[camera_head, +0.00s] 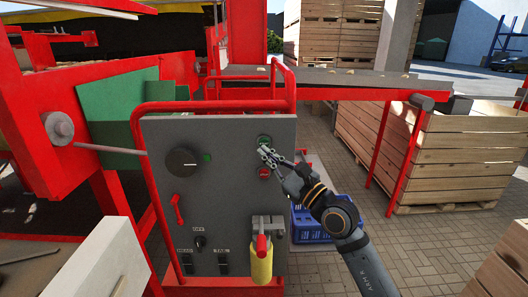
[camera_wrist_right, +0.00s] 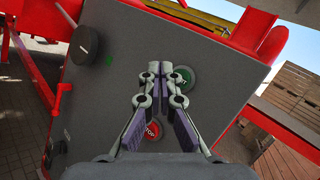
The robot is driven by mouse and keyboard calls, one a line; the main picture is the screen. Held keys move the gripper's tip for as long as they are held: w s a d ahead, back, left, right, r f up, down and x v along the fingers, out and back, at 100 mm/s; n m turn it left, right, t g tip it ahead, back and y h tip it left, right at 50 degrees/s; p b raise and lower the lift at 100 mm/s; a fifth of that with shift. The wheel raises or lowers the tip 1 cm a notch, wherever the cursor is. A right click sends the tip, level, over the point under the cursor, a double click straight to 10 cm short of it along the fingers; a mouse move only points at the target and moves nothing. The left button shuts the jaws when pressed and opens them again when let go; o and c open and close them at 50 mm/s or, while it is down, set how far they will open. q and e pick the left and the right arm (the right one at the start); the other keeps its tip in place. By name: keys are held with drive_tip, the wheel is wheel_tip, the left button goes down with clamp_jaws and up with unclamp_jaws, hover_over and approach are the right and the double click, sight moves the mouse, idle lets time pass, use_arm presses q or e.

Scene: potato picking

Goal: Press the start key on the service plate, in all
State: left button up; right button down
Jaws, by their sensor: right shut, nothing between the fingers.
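The grey service plate (camera_head: 220,165) stands upright in a red tubular frame. The green start key (camera_head: 264,141) is near its upper right edge, partly behind my right gripper (camera_head: 266,154). In the right wrist view the green key (camera_wrist_right: 184,79) shows beside the fingertips of my right gripper (camera_wrist_right: 161,70), partly covered by them. The red stop key (camera_head: 264,173) is just below the gripper; it also shows in the wrist view (camera_wrist_right: 153,130) between the fingers. The right gripper is shut and empty. Whether its tips touch the plate I cannot tell. My left gripper is not in view.
The plate also carries a black knob (camera_head: 181,163), a red lever (camera_head: 177,209), small switches (camera_head: 199,242) and a yellow-and-red handle (camera_head: 262,262). A blue crate (camera_head: 308,225) is behind my right arm. Wooden crates (camera_head: 450,160) stand at right.

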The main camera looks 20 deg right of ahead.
sight(264, 143)
drive_tip(key=shift+w+d+b, duration=0.15)
drive_tip(key=shift+w+b, duration=0.05)
drive_tip(key=shift+w, duration=0.35)
drive_tip(key=shift+w+d+b, duration=0.15)
drive_tip(key=shift+w+b, duration=0.05)
drive_tip(key=shift+w, duration=0.3)
idle(0.7)
drive_tip(key=shift+w+d, duration=0.1)
drive_tip(key=shift+w, duration=0.3)
drive_tip(key=shift+w+d+b, duration=0.15)
drive_tip(key=shift+w+b, duration=0.2)
drive_tip(key=shift+b, duration=0.05)
idle(0.5)
idle(0.4)
drive_tip(key=shift+s+a+p, duration=0.25)
drive_tip(key=shift+s+p, duration=0.25)
drive_tip(key=shift+s, duration=0.3)
